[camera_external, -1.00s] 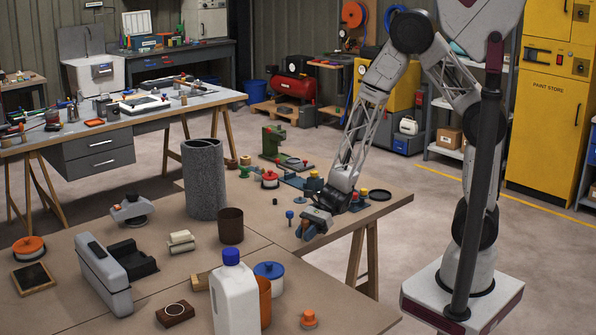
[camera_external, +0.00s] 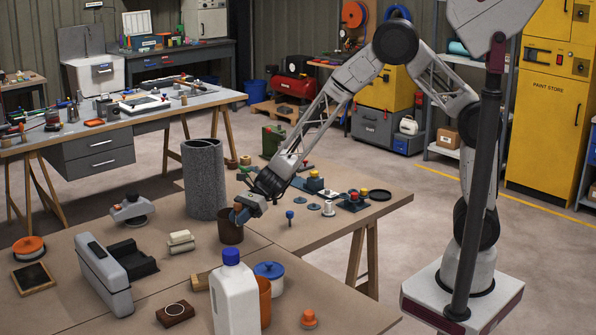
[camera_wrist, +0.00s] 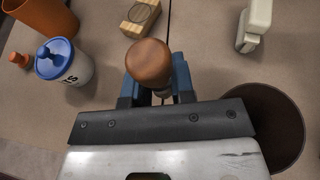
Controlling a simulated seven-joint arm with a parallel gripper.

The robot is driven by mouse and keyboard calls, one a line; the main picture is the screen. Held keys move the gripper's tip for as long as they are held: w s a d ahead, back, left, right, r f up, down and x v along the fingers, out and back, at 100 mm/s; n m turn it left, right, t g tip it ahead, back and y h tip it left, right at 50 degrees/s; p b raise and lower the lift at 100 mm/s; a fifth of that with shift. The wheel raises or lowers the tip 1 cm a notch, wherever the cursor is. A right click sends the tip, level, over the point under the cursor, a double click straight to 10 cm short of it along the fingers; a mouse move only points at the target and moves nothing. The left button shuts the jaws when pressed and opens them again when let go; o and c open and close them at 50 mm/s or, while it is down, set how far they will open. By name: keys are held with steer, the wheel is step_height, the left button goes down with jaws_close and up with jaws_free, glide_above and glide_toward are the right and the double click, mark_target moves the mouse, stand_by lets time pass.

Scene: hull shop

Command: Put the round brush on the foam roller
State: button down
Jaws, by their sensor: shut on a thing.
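My gripper (camera_external: 240,213) is above the table near the brown cup (camera_external: 230,232). In the wrist view its blue fingers (camera_wrist: 155,85) are shut on a round wooden knob (camera_wrist: 148,62), which looks like the handle of the round brush. The brush's lower part is hidden. A tall grey textured cylinder (camera_external: 204,180), which seems to be the foam roller, stands upright just behind and left of my gripper. They are apart. I cannot see this cylinder in the wrist view.
A white jug (camera_external: 236,300), a blue-lidded pot (camera_external: 268,272) and an orange cup (camera_external: 265,302) stand in front. Small items and a black disc (camera_external: 380,195) are at right.

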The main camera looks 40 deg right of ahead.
steer(key=a, duration=0.1)
steer(key=w+a+r, duration=0.1)
steer(key=w+a, duration=0.1)
steer(key=shift+w+a+r, duration=0.15)
steer(key=shift+a+r, duration=0.2)
steer(key=shift+r, duration=0.05)
glide_above(180, 233)
steer(key=shift+f, duration=0.75)
stand_by(0.4)
steer(key=shift+f, duration=1.75)
steer(key=shift+f, duration=0.15)
